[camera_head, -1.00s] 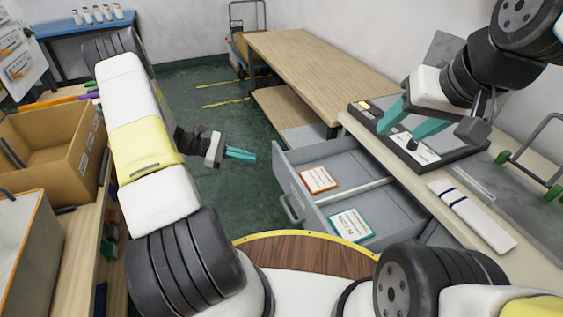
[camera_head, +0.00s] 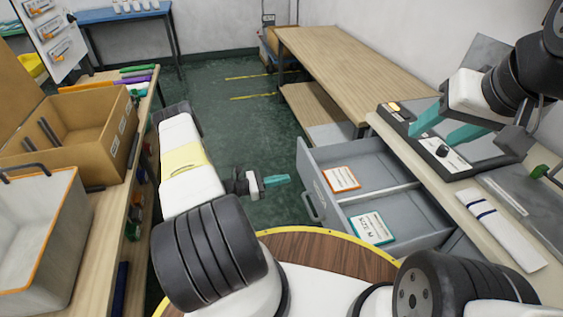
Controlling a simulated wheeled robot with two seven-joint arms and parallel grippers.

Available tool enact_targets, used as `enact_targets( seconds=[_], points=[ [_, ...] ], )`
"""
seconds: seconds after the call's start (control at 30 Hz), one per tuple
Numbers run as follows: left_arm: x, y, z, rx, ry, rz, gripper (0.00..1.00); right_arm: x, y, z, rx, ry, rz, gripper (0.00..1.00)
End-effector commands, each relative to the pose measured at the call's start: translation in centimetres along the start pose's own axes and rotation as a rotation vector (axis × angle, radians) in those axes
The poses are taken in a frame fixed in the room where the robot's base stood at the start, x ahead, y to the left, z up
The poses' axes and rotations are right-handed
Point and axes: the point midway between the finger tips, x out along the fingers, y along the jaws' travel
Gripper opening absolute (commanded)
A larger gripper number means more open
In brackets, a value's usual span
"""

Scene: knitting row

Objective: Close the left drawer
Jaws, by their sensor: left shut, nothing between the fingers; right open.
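The grey drawer (camera_head: 345,206) stands pulled out from under the worktop on the right. Inside it lie an orange-edged card (camera_head: 341,179) and a green-edged card marked SIZE M (camera_head: 371,228), with a divider between them. Its handle (camera_head: 313,208) is on the front panel, facing left. My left gripper (camera_head: 277,180) is shut and empty, to the left of the drawer front and apart from it. My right gripper (camera_head: 444,127) is open above the worktop, over the grey-black device, beyond the drawer; I cannot tell whether it touches the device.
The worktop (camera_head: 510,195) holds a device (camera_head: 440,150) and a folded white cloth with dark stripes (camera_head: 500,229). On the left, a shelf bench carries a cardboard box (camera_head: 70,150) and an orange-rimmed bin (camera_head: 35,240). Green floor between is clear.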

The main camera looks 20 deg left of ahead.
Motion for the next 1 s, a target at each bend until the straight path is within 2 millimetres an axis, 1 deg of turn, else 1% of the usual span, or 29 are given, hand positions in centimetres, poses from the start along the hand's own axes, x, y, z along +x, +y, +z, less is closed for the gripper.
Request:
enact_targets(
  seconds=[0.03, 0.2, 0.3, 0.4, 0.53, 1.0],
  points=[
    [1.2, -0.1, 0.0, 0.0, 0.0, -0.004, 0.0, 0.0, 0.0, 0.0, 0.0, 0.0, 0.0, 0.53],
    [4.2, -0.1, 0.0, 0.0, 0.001, -0.004, 0.0, 0.0, 0.0, 0.0, 0.0, 0.0, 0.0, 0.53],
    [5.3, -0.1, 0.0, 0.0, 0.001, -0.003, 0.0, 0.0, 0.0, 0.0, 0.0, 0.0, 0.0, 0.53],
    [6.0, 0.0, 0.0, 0.0, 0.001, -0.002, 0.0, 0.0, 0.0, 0.0, 0.0, 0.0, 0.0, 0.53],
    [6.3, 0.0, 0.0, 0.0, 0.001, 0.0, 0.0, 0.0, 0.0, 0.0, 0.0, 0.0, 0.0, 0.53],
    [6.3, 0.0, 0.0, 0.0, 0.001, 0.0, 0.0, 0.0, 0.0, 0.0, 0.0, 0.0, 0.0, 0.53]
  ],
)
